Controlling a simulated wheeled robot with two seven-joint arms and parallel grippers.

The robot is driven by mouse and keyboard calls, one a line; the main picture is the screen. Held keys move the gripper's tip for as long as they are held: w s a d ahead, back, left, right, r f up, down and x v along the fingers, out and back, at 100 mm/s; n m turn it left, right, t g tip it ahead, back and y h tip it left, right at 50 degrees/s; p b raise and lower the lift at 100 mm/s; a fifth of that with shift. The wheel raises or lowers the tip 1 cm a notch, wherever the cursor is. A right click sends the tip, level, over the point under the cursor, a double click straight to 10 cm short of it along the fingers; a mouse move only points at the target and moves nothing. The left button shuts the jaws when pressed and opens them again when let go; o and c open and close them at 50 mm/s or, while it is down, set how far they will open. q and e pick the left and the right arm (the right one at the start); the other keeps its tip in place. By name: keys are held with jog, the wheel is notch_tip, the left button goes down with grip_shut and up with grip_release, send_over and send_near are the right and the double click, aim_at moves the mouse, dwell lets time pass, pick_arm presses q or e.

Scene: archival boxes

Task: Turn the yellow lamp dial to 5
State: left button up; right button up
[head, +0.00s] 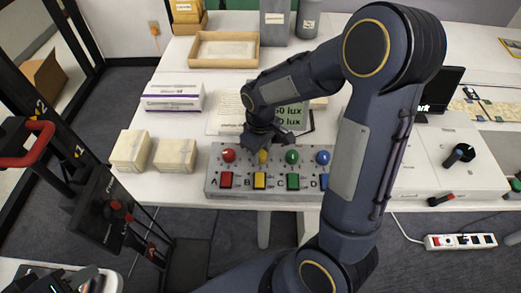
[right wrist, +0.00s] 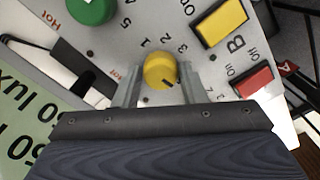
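The yellow lamp dial (right wrist: 160,70) sits on the grey control panel (head: 212,185), above the yellow button marked B (head: 260,180). My right gripper (right wrist: 161,80) has one finger on each side of the dial, and both appear to touch it. The dial also shows in the head view (head: 263,157), partly covered by the gripper. In the right wrist view the dial's dark mark points to the lower right, and printed digits ring it, only partly readable. My left gripper (head: 62,279) is at the bottom left of the head view, away from the panel; its fingers are unclear.
A red dial (head: 228,155), a green dial (head: 292,157) and a blue dial (head: 323,157) flank the yellow one. A green lux display (head: 291,114) stands behind. Two cream boxes (head: 130,151) (head: 175,155) lie left of the panel. My right arm covers the panel's right end.

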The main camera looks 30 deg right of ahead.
aim_at(261, 153)
jog(key=o, duration=0.3)
jog(key=shift+r, duration=0.1)
notch_tip(261, 153, up, 8)
jog(key=shift+f+p, duration=0.15)
jog(key=shift+p, duration=0.2)
dwell(0.4)
